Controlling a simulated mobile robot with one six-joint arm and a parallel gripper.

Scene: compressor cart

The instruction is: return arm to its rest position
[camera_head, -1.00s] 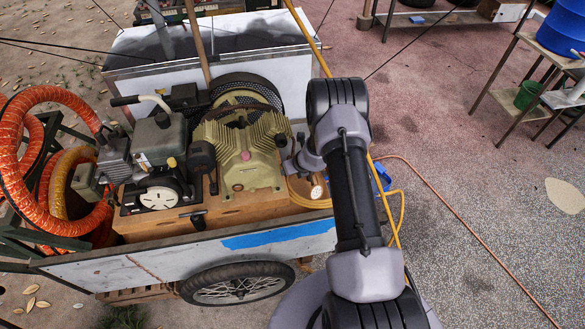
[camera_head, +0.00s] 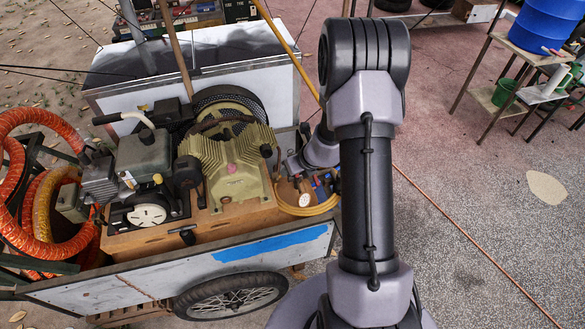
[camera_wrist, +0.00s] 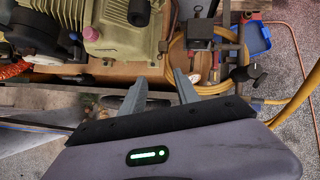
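My arm (camera_head: 366,190) stands upright in the right half of the head view, its elbow raised and its forearm folded back toward the cart. My gripper shows in the wrist view (camera_wrist: 160,92), with two grey fingers apart and nothing between them. It is open and empty, above the near edge of the compressor cart. In the head view my gripper is hidden behind the arm. The cart (camera_head: 170,283) carries an olive-green compressor (camera_head: 232,165), which also shows in the wrist view (camera_wrist: 112,30).
Orange hose (camera_head: 20,190) coils at the cart's left. A yellow hose (camera_wrist: 205,88) and a blue box (camera_wrist: 255,38) lie beyond the fingers. A table with a blue barrel (camera_head: 545,25) stands at the upper right. The paved floor (camera_head: 480,220) on the right is mostly open.

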